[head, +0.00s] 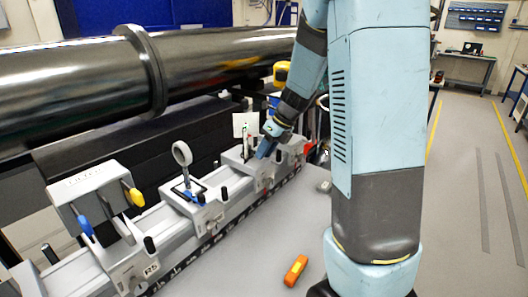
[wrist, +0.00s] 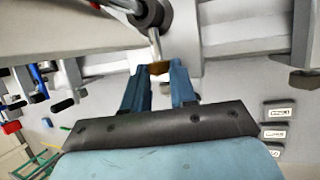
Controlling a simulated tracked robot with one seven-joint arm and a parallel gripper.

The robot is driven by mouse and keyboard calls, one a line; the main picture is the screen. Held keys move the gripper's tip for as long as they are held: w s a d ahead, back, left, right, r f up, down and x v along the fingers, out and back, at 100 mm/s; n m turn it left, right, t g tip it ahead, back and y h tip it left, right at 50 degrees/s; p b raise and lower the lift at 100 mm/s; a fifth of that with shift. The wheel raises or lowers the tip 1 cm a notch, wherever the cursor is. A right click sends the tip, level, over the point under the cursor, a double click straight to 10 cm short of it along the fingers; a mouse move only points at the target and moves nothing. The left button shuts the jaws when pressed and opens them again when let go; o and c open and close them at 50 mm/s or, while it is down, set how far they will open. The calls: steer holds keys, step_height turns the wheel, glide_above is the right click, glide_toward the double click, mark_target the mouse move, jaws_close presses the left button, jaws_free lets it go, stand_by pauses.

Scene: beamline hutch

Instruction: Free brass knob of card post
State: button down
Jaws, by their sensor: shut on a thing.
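The card post (head: 244,145) stands on a carrier of the pale rail, with a white card (head: 245,124) at its top. My gripper (head: 264,150) is low beside this carrier, on its near right side. In the wrist view my gripper's blue fingers (wrist: 162,75) are shut on the small brass knob (wrist: 158,68). A thin metal rod (wrist: 154,42) runs from the knob up to a dark round collar (wrist: 147,12). The knob is hidden by my gripper in the head view.
A ring holder (head: 182,153) and a box with blue and yellow knobs (head: 98,192) stand on the rail (head: 205,228) to the left. A black pipe (head: 90,85) runs behind. An orange tool (head: 295,270) lies on the clear grey surface in front.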

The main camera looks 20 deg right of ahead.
steer(key=shift+s+a+n+t+h, duration=0.2)
steer(key=shift+t+h, duration=0.4)
steer(key=shift+h, duration=0.35)
steer(key=shift+s+a+n+t+h, duration=0.1)
steer(key=shift+a+n+t+h, duration=0.1)
steer(key=shift+t+h, duration=0.6)
steer(key=shift+h, duration=0.45)
steer(key=c, duration=1.2)
jaws_free()
steer(key=v, duration=1.3)
steer(key=shift+s+r, duration=0.2)
steer(key=shift+r, duration=0.1)
